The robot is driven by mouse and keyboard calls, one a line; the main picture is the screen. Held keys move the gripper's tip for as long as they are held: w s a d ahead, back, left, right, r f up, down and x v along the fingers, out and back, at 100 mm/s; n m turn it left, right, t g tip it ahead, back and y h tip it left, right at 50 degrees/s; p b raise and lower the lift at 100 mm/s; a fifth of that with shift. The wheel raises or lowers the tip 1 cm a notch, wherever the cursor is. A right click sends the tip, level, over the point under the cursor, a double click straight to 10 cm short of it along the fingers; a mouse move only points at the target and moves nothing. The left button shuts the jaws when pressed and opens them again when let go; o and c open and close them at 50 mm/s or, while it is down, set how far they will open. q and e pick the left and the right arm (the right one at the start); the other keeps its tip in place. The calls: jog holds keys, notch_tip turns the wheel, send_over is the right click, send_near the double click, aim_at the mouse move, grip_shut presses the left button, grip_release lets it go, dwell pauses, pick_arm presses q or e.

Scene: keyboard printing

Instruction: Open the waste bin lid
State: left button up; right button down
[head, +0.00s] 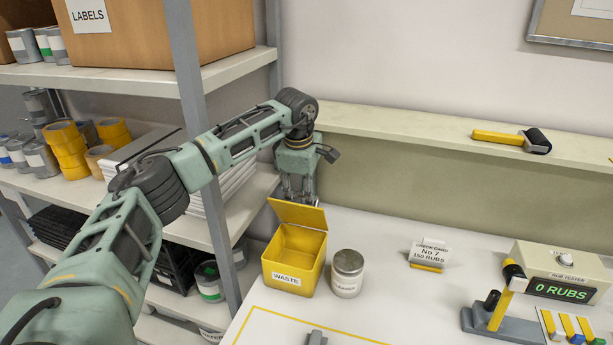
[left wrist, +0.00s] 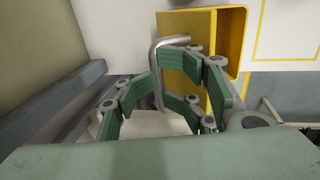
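The yellow waste bin (head: 293,259), labelled WASTE, stands on the white table beside the shelf. Its yellow lid (head: 298,215) is raised at the back and the inside of the bin shows. My left gripper (head: 297,199) is just behind the lid, its fingertips partly hidden by it. In the left wrist view, a bent grey bar (left wrist: 157,62) runs from the lid side between the green finger pads of my left gripper (left wrist: 160,92). The pads sit close on both sides of it, and the gripper looks shut on it. My right gripper is not in view.
A lidded grey jar (head: 347,273) stands close to the right of the bin. A metal shelf post (head: 205,160) rises near my left arm. A ledge (head: 400,125) runs along the wall behind. A card stand (head: 428,255) and the rub tester (head: 545,285) are further right.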

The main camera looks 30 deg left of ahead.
pick_arm(q)
jog(key=w+a+r+p, duration=0.1)
jog(key=w+r+p, duration=0.4)
jog(key=w+p, duration=0.1)
jog(key=shift+a+r+p, duration=0.2)
jog(key=shift+r+p, duration=0.2)
jog(key=shift+p, duration=0.05)
dwell(0.4)
dwell(0.4)
